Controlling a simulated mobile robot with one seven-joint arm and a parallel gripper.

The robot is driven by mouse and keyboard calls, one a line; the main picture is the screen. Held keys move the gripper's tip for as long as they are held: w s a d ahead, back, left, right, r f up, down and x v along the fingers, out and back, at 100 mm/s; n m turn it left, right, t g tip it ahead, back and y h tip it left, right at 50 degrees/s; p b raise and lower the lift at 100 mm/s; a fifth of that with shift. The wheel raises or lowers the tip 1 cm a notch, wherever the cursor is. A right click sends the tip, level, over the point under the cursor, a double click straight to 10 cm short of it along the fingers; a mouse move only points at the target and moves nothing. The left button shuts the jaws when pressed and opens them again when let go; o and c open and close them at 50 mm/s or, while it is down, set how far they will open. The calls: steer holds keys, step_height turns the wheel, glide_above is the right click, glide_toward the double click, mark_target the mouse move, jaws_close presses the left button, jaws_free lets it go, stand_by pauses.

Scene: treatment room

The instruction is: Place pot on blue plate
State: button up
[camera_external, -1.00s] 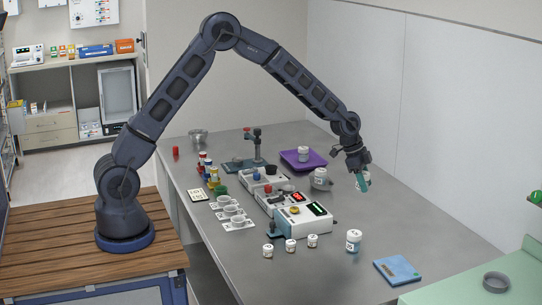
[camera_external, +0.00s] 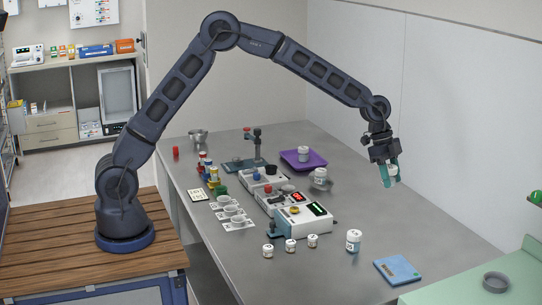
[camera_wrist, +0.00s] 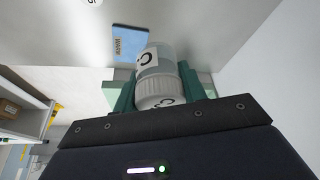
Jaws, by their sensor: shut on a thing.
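The pot (camera_external: 393,171), a white lidded jar with a dark-lettered label, is in my gripper (camera_external: 389,177), between its teal fingers and above the grey table. In the wrist view the pot (camera_wrist: 158,75) sits between the two fingers (camera_wrist: 160,90), its ribbed lid toward the wrist. The blue plate (camera_external: 398,271), a flat square, lies on the table's near right part, well below and apart from the held pot. The plate also shows in the wrist view (camera_wrist: 130,43), beyond the pot, with lettering on a light label.
Another pot (camera_external: 353,241) stands left of the plate, with several small jars nearby. A white device (camera_external: 300,217) fills the table's middle. A purple tray (camera_external: 289,162) bears a pot, and one more pot (camera_external: 320,177) stands beside it. The table between my gripper and the plate is clear.

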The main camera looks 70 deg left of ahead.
steer(key=s+d+m+g, duration=0.1)
steer(key=s+d+m, duration=0.1)
steer(key=d, duration=0.6)
steer(key=s+d+m+g, duration=0.1)
steer(key=s+d+m, duration=0.15)
steer(key=d, duration=0.45)
glide_toward(402, 272)
steer(key=x, duration=0.6)
steer(key=shift+a, duration=0.2)
steer(key=shift+f, duration=0.1)
steer(key=o, duration=1)
steer(key=shift+c, duration=0.2)
